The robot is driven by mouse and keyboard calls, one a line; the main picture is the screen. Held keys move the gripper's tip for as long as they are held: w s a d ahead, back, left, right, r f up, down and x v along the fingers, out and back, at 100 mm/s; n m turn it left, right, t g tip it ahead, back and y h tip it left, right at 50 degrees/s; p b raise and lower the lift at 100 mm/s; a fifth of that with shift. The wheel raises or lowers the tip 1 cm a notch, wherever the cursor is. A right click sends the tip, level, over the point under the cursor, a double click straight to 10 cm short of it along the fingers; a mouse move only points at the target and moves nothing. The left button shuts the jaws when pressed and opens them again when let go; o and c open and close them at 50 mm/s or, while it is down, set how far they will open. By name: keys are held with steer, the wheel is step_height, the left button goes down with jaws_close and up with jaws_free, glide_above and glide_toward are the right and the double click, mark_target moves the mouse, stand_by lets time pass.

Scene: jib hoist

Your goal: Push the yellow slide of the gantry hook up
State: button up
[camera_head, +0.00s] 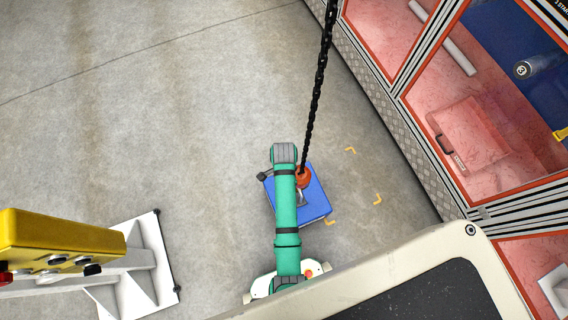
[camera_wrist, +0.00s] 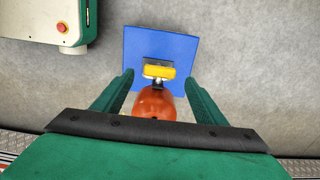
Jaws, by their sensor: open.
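The orange-red hook body (camera_head: 303,178) hangs on a black chain (camera_head: 320,75) over the blue box (camera_head: 316,200), partly behind my arm. In the wrist view, the hook body (camera_wrist: 153,103) lies between the two green fingers of my gripper (camera_wrist: 158,77). The fingers are apart, one on each side of it, with gaps visible. A yellow piece (camera_wrist: 158,71), seemingly the slide, shows just beyond the hook body, above the blue box (camera_wrist: 183,49). A small metal part sits between the yellow piece and the hook body. My fingers are hidden in the head view.
A red-tinted glazed enclosure (camera_head: 470,130) with a metal frame stands at the right. A yellow control box (camera_head: 60,240) with buttons and a white base plate (camera_head: 140,270) stand at lower left. Yellow corner marks (camera_head: 378,199) lie on the floor. Open concrete floor spreads at upper left.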

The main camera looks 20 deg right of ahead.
steer(key=shift+f, duration=1.9)
steer(key=shift+c, duration=0.3)
